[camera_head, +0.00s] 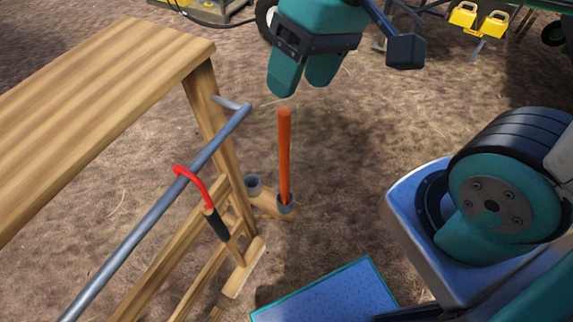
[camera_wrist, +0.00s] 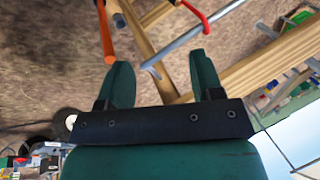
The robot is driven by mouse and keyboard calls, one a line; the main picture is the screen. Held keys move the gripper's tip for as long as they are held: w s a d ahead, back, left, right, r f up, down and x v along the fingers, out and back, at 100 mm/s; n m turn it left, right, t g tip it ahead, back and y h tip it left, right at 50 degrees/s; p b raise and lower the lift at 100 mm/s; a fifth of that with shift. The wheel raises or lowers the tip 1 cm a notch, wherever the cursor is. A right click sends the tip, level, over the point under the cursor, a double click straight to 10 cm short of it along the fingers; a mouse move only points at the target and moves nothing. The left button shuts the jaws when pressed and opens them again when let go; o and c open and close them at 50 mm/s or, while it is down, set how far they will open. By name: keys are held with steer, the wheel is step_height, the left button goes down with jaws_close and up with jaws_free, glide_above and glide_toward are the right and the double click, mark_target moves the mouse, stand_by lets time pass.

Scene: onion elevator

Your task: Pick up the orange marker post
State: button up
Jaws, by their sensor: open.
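The orange marker post (camera_head: 285,155) stands upright in a grey socket (camera_head: 286,208) on a wooden foot beside the wooden bench. My gripper (camera_head: 303,84) is open and empty, with its teal fingers pointing down just above the post's top in the head view. In the wrist view, the post (camera_wrist: 105,32) shows at the upper left, close to the tip of the left finger. The space between the fingers of my gripper (camera_wrist: 157,62) holds nothing. I cannot tell whether the finger touches the post.
A wooden bench (camera_head: 110,75) stands at the left. A grey metal rail (camera_head: 150,218) runs along it, with a red hooked tool (camera_head: 195,183) hanging on it. An empty grey socket (camera_head: 253,184) sits beside the post.

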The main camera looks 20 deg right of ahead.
steer(key=w+d+f+m, duration=0.2)
steer(key=w+d+m, duration=0.1)
steer(key=w+m, duration=0.55)
steer(key=m+g, duration=0.1)
steer(key=m, duration=0.8)
glide_toward(288, 109)
steer(key=shift+m, duration=0.25)
steer(key=x, duration=0.5)
steer(key=p+x, duration=0.1)
steer(key=x, duration=0.1)
steer(key=shift+w+d+f, duration=0.1)
steer(key=shift+w+f, duration=0.15)
steer(key=shift+f, duration=0.05)
steer(key=x, duration=0.5)
steer(key=shift+s+a+f+p, duration=0.2)
steer(key=shift+s+a+p, duration=0.1)
steer(key=shift+p, duration=0.05)
jaws_close()
